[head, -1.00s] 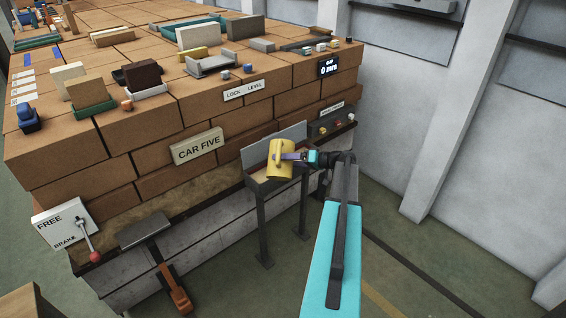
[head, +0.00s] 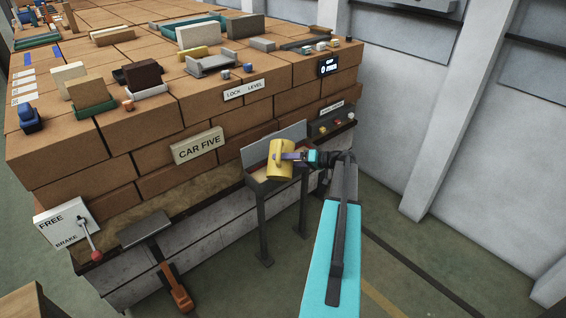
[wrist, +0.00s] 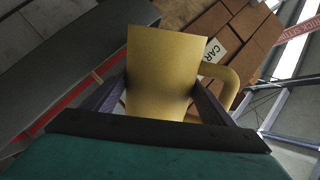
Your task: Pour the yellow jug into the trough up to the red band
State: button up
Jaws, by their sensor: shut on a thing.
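The yellow jug (head: 281,160) is held by my gripper (head: 299,156) in front of the brick stack. My gripper is shut on it, and the jug also fills the middle of the wrist view (wrist: 165,75) between the two dark fingers, its handle to the right. The trough (head: 262,184) is on dark legs under and behind the jug, with a grey back plate. In the wrist view a grey surface with a red stripe (wrist: 68,98) runs along the left; I cannot tell whether this is the trough's band. The liquid is not visible.
The brick stack with a "CAR FIVE" sign (head: 198,146) stands behind. A small display (head: 328,67) is at its right corner.

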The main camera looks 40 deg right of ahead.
jog(key=shift+f+m, duration=0.7)
jog(key=shift+f, duration=0.1)
dwell(1.0)
jog(key=shift+w+d+r+m+g+y+p, duration=0.15)
jog(key=shift+r+m+g+y+p, duration=0.4)
jog(key=shift+p, duration=0.65)
dwell(0.9)
jog(key=shift+w+d+m+p, duration=0.3)
jog(key=shift+d+m+p, duration=0.05)
jog(key=shift+d, duration=0.05)
dwell(0.7)
jog(key=b, duration=0.3)
jog(key=shift+r+n, duration=0.15)
jog(key=shift+n, duration=0.25)
jog(key=shift+r+n+t+h+b, duration=0.2)
jog(key=shift+n+t+h+b, duration=0.2)
jog(key=shift+b, duration=0.6)
jog(key=shift+r+b, duration=0.15)
jog(key=shift+b, duration=0.5)
jog(key=r+n+t+b, duration=0.1)
jog(key=n+b, duration=0.1)
jog(key=b, duration=0.3)
jog(key=shift+r+h+b, duration=0.1)
jog(key=shift+h+b, duration=0.15)
jog(key=shift+b, duration=0.15)
jog(key=shift+n+b, duration=0.3)
jog(key=shift+b, duration=0.05)
jog(key=shift+r+n+b, duration=0.25)
jog(key=shift+n+b, duration=0.15)
jog(key=shift+b, duration=0.5)
